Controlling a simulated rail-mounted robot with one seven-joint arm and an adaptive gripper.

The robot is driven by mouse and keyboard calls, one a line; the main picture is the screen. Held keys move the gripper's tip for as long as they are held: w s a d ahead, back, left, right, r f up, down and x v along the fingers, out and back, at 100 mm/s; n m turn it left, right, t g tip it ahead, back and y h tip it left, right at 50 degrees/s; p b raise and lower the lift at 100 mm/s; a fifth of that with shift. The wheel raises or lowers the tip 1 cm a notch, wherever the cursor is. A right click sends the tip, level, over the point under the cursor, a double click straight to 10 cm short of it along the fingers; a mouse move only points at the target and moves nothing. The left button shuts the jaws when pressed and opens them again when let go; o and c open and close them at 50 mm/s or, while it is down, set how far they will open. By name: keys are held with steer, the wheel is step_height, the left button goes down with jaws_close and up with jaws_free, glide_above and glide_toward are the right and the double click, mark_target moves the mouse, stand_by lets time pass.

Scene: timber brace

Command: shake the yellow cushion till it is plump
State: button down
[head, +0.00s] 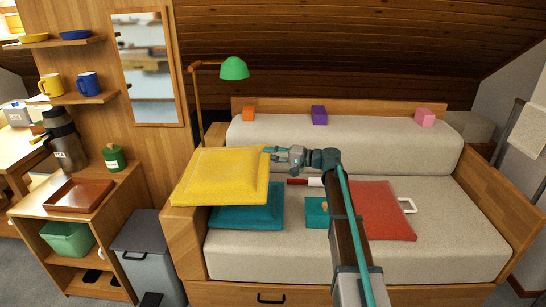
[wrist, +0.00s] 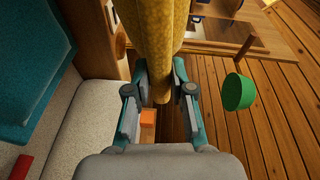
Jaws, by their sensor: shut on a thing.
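The yellow cushion (head: 220,177) is raised above the left end of the sofa, in front of the wooden side panel and over the teal cushion. My gripper (head: 272,155) is shut on its right edge in the head view. In the wrist view the yellow cushion (wrist: 158,45) shows edge-on as a tall strip running between the two fingers of my gripper (wrist: 158,95). Most of the cushion's face is hidden there.
A teal cushion (head: 246,213) lies below on the sofa seat (head: 290,262). A red cushion (head: 385,208) lies to the right of my arm. The green lamp (head: 234,68) stands behind the sofa's left end. A shelf unit with a brown tray (head: 78,195) is at left.

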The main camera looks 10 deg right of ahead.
step_height(320, 180, up, 8)
steer(key=p, duration=0.3)
